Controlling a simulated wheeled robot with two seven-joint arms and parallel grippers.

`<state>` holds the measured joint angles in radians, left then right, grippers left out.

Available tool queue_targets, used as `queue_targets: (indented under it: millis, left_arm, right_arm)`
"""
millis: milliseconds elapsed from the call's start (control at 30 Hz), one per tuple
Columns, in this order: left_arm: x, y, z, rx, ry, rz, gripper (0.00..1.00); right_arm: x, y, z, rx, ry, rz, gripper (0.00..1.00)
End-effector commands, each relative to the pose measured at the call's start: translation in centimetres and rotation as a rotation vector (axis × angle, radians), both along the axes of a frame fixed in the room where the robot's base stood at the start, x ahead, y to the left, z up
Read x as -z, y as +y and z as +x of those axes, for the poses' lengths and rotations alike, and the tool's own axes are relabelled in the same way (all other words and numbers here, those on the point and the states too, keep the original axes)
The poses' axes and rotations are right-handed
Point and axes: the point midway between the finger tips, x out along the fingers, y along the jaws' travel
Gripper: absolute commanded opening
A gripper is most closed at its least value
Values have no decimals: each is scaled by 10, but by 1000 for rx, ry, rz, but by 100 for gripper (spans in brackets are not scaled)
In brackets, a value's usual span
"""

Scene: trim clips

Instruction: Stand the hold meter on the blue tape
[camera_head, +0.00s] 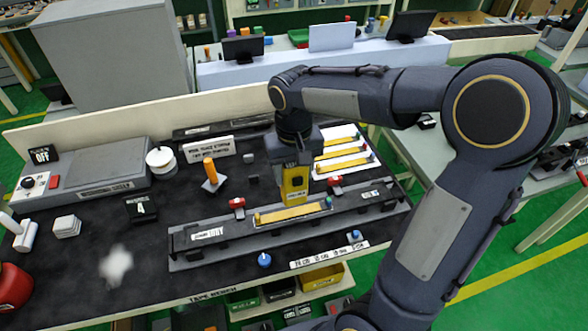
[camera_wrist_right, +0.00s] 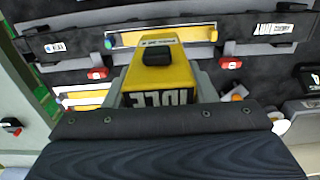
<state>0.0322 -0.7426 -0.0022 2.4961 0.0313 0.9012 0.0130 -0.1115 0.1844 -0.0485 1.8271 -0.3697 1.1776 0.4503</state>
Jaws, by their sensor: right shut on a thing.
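The hold meter, a yellow block with a dark button and a label reading IDLE (camera_wrist_right: 165,85), is held in my right gripper (camera_head: 295,172). It also shows in the head view (camera_head: 295,186), below the wrist and just behind the long grey fixture. My right gripper is shut on it. The left gripper is not in view.
Red clips (camera_head: 237,203) (camera_head: 335,182) sit along the fixture (camera_head: 205,257). A white board with yellow strips (camera_head: 342,152) lies behind, right of the gripper. An orange-handled tool (camera_head: 210,172) stands to the left. A blue knob (camera_head: 264,260) sits in front.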

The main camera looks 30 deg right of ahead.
Motion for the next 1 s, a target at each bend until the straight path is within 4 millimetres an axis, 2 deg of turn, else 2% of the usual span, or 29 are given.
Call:
queue_targets:
  millis: [600,1000]
  left_arm:
    - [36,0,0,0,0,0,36]
    - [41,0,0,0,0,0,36]
  right_arm:
    - [47,0,0,0,0,0,33]
    - [55,0,0,0,-1,0,33]
